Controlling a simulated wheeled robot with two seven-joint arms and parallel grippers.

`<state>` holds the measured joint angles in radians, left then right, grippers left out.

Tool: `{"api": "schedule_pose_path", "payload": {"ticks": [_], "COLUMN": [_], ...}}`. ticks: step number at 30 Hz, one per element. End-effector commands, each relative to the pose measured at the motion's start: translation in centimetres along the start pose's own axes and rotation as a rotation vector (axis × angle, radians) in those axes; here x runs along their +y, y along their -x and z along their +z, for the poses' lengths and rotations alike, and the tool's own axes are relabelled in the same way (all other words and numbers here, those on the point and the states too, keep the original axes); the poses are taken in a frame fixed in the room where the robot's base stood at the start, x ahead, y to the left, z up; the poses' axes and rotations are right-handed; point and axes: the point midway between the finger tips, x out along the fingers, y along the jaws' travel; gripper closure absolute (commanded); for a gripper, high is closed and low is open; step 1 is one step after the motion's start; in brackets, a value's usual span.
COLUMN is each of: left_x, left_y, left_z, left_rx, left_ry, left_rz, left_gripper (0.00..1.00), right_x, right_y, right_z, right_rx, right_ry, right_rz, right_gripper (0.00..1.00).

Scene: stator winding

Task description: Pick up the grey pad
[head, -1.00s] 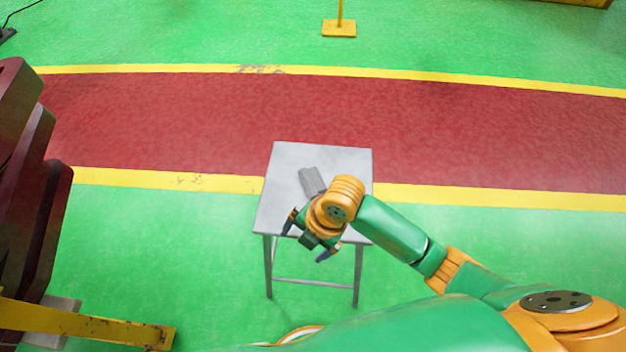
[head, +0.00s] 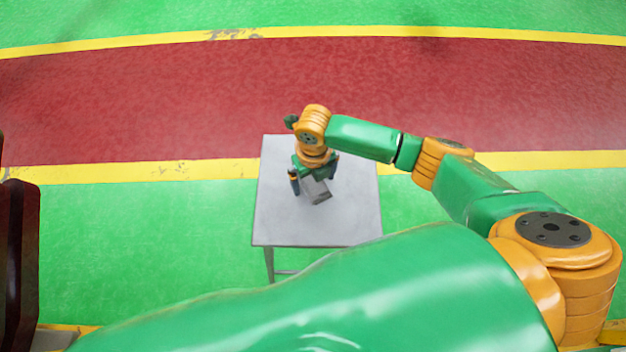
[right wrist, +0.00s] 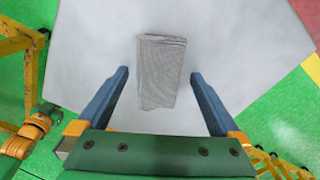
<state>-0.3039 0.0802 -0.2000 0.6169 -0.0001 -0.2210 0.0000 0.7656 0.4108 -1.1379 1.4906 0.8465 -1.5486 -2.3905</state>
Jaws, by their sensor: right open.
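The grey pad (head: 317,191) lies on a small grey metal table (head: 280,225), partly hidden by my right gripper in the head view. In the right wrist view the pad (right wrist: 161,72) is a grey, ribbed block. My right gripper (head: 314,184) is over the table at the pad. In the right wrist view its two blue fingers (right wrist: 160,75) are spread apart, with the pad between and slightly beyond them and a gap on each side. I cannot tell the height of the fingers above the table. My left gripper is not in view.
The table top around the pad is bare. Dark red machinery (head: 18,265) stands at the left edge. Yellow frames (right wrist: 18,70) show at the sides of the right wrist view. The green floor and red lane behind the table are clear.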

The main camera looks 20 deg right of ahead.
Motion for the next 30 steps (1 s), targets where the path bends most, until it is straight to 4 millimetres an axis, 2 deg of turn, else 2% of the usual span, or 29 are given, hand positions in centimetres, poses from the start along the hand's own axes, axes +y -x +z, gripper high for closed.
{"api": "schedule_pose_path", "payload": {"ticks": [5, 14, 23, 26, 28, 30], "left_x": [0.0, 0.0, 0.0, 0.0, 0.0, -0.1], "left_y": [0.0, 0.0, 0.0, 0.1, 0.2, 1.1], "left_z": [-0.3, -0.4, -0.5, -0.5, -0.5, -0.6], "left_rx": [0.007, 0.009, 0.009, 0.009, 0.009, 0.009], "left_ry": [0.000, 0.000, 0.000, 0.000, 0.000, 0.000], "left_rz": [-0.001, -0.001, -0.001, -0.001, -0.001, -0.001], "left_gripper": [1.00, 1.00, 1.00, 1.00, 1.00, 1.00], "right_x": [0.0, 0.0, 0.1, 0.1, 0.0, 0.8], "right_y": [0.0, 0.0, 0.5, 1.8, 3.4, 5.5], "right_z": [0.0, 0.0, 0.1, 0.1, 0.2, -1.3], "right_rx": [-0.001, -0.001, -0.002, -0.004, -0.005, -0.004], "right_ry": [0.000, -0.001, -0.001, 0.001, 0.000, 0.006], "right_rz": [0.000, 0.001, 0.002, 0.002, 0.002, 0.005], "right_gripper": [0.00, 0.81, 0.82, 0.82, 0.82, 0.82]}}
